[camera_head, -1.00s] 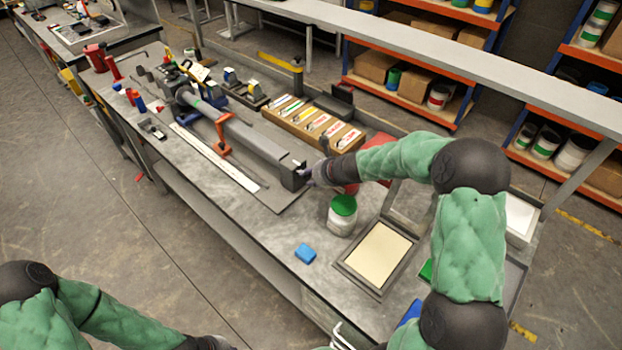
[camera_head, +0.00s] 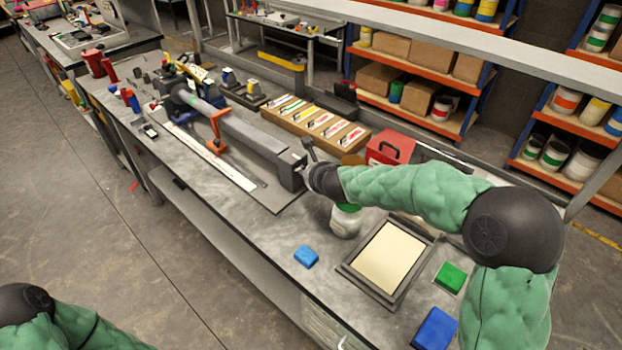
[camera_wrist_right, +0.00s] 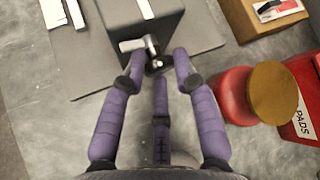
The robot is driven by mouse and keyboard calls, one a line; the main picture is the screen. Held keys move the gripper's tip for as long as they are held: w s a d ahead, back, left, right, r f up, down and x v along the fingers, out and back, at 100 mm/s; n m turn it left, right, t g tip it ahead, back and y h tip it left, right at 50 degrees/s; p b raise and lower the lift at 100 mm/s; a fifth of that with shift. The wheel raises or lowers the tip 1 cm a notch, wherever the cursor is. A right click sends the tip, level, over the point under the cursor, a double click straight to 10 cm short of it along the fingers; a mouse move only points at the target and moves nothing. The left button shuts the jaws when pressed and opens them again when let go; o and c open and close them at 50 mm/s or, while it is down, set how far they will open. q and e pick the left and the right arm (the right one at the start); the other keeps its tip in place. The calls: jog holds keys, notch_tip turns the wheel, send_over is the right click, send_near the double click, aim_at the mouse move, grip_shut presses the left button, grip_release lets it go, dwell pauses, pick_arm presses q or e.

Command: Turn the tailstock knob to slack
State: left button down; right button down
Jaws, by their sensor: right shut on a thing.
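The grey tailstock block (camera_head: 290,172) is at the near right end of a long grey beam fixture on the bench. It also shows at the top of the right wrist view (camera_wrist_right: 146,22). A small metal tailstock knob (camera_wrist_right: 151,46) with a pale side tab sticks out of its end face. My right gripper (camera_head: 309,173) reaches the tailstock from the right. In the right wrist view its three purple fingers (camera_wrist_right: 156,64) are shut around the knob, partly hiding it. In the head view the knob is hidden by the hand. My left gripper is out of view.
A white jar with a green lid (camera_head: 345,220) stands just below my right wrist. A framed cream pad (camera_head: 388,256), a blue block (camera_head: 306,256) and a red box (camera_head: 389,148) are nearby. A wooden card rack (camera_head: 315,128) lies behind the tailstock. The bench front is mostly clear.

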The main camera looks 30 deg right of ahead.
jog(key=shift+f, duration=0.15)
dwell(0.4)
jog(key=c, duration=1)
grip_release()
jog(key=shift+o, duration=0.2)
jog(key=shift+s+r, duration=0.15)
jog(key=shift+r, duration=0.05)
jog(key=v, duration=1.1)
jog(key=shift+s, duration=0.3)
jog(key=shift+r, duration=0.15)
